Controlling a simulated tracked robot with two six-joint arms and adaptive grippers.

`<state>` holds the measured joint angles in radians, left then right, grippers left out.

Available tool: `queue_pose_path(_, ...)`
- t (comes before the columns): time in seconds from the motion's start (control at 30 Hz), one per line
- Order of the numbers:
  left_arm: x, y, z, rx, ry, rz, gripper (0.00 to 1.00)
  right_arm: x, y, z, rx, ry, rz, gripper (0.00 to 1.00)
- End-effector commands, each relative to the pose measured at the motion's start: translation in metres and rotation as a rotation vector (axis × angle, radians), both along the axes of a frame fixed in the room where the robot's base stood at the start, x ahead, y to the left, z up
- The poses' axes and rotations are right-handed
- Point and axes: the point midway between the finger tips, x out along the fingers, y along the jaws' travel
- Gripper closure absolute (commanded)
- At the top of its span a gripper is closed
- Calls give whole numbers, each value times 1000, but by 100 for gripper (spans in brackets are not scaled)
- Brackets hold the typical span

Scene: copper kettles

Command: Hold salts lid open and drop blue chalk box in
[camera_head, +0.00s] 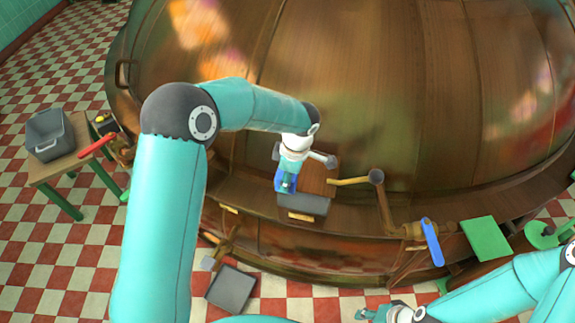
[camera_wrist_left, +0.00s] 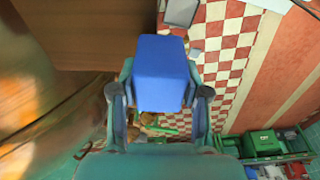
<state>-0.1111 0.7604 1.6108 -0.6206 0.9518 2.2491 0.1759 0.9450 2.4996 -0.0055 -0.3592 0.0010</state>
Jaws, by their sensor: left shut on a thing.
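The blue chalk box (camera_head: 282,187) is held by my left gripper (camera_head: 287,183) in front of the copper kettle (camera_head: 350,80). In the left wrist view the blue chalk box (camera_wrist_left: 162,75) sits between both fingers, which are shut on it. A dark grey flap with a pale handle (camera_head: 303,206) lies just below and right of the box in the picture; it could be the salts lid, but I cannot tell whether it is open. My right gripper (camera_head: 372,314) is low at the bottom edge, away from the flap; its jaw opening is unclear.
A yellow lever (camera_head: 348,181) and pipes stand right of the flap. A blue handle (camera_head: 432,242) and a green plate (camera_head: 486,238) are further right. A grey tray (camera_head: 231,288) lies on the checkered floor. A grey bin (camera_head: 50,134) stands on a table at left.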

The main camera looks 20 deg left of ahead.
Motion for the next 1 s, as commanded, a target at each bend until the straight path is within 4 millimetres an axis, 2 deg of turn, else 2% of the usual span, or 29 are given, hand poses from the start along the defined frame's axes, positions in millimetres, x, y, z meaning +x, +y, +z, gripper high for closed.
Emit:
queue_pose_path(0.5, -69, -10, 1, 0, -1, -2, 97, 0, 0, 0, 0, 0, 0, 60)
queue_pose_path(0.83, -75, -11, 0, -1, -2, 1, 97, 0, 0, 0, 0, 0, 0, 60)
queue_pose_path(1.0, -75, -11, 0, -1, -1, 1, 97, 0, 0, 0, 0, 0, 0, 87)
